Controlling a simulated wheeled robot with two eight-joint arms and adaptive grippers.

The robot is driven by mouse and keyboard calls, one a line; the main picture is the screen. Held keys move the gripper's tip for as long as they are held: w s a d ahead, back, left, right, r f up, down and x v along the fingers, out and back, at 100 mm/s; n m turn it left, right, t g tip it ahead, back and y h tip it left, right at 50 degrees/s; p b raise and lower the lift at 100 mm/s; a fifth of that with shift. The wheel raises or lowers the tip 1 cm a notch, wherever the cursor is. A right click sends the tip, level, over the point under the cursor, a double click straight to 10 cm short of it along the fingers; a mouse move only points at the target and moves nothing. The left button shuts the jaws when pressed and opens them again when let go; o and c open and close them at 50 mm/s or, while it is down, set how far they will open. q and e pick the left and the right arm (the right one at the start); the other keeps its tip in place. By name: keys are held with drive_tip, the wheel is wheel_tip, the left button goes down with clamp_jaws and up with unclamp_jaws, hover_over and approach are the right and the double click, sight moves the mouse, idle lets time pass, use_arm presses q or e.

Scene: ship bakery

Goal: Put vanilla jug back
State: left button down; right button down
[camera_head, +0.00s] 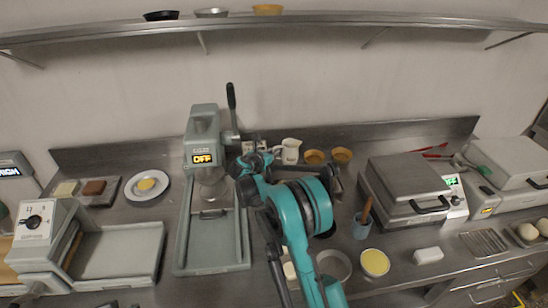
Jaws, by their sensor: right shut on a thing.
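My right arm reaches up from the bottom middle, and its gripper (253,165) is near the back of the counter, right of the grey press machine. It is shut on a small pale jug (247,147), which I take to be the vanilla jug; the gripper and arm hide most of it. I cannot tell whether it touches the counter. A similar pale vessel (262,146) shows right beside it. A white jug (290,150) with a dark label stands upright further right, apart from the gripper. My left gripper is not in view.
The grey press machine (203,140) with its tray stands left of the gripper. Two orange-brown bowls (328,157) are right of the white jug. A waffle iron (402,185) stands further right. A utensil pot (361,228) and a yellow-filled bowl (375,262) are nearer the front.

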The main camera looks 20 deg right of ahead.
drive_tip(key=shift+f, duration=0.4)
drive_tip(key=shift+r, duration=0.15)
drive_tip(key=c, duration=2.1)
unclamp_jaws()
drive_tip(key=shift+f, duration=0.2)
drive_tip(key=o, duration=0.5)
drive_tip(key=shift+c, duration=0.2)
